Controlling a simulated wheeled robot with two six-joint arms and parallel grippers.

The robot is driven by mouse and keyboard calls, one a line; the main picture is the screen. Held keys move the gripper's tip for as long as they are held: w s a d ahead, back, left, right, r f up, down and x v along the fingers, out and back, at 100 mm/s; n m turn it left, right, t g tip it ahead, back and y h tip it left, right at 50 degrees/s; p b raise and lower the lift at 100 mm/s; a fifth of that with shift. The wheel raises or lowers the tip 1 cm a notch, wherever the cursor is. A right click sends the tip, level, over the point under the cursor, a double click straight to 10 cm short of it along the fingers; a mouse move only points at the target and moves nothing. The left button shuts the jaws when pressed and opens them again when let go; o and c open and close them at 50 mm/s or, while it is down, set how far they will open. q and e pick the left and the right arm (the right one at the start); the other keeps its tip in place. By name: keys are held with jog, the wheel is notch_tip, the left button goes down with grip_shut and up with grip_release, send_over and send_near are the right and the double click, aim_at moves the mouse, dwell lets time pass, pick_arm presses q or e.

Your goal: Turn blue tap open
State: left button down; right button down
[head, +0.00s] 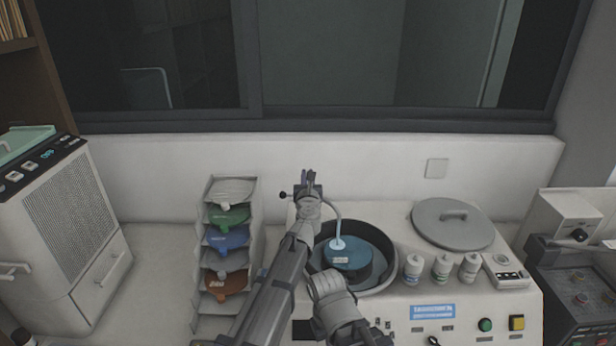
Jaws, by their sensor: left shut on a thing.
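My left gripper (309,178) is at the back left of the round basin (393,283), fingers pointing away from me. It is shut on a part at the top of the tap, which the fingers mostly hide. No blue part of the tap can be made out. A thin pale spout (340,219) curves from beside the gripper down to a blue round piece (347,256) in the basin. A small dark knob (283,195) sticks out left of the gripper. Grey parts of an arm (331,287) cover the basin's front; whether the right gripper's jaws are open is unclear.
A rack of coloured scoops (231,243) stands close left of my left arm. Right of the basin are several small bottles (442,267) and a round grey lid (453,223). A green button (485,325) is on the front panel. The wall is close behind.

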dwell(0.3)
pick_arm(q)
jog(key=c, duration=0.9)
grip_release()
jog(key=s, duration=0.8)
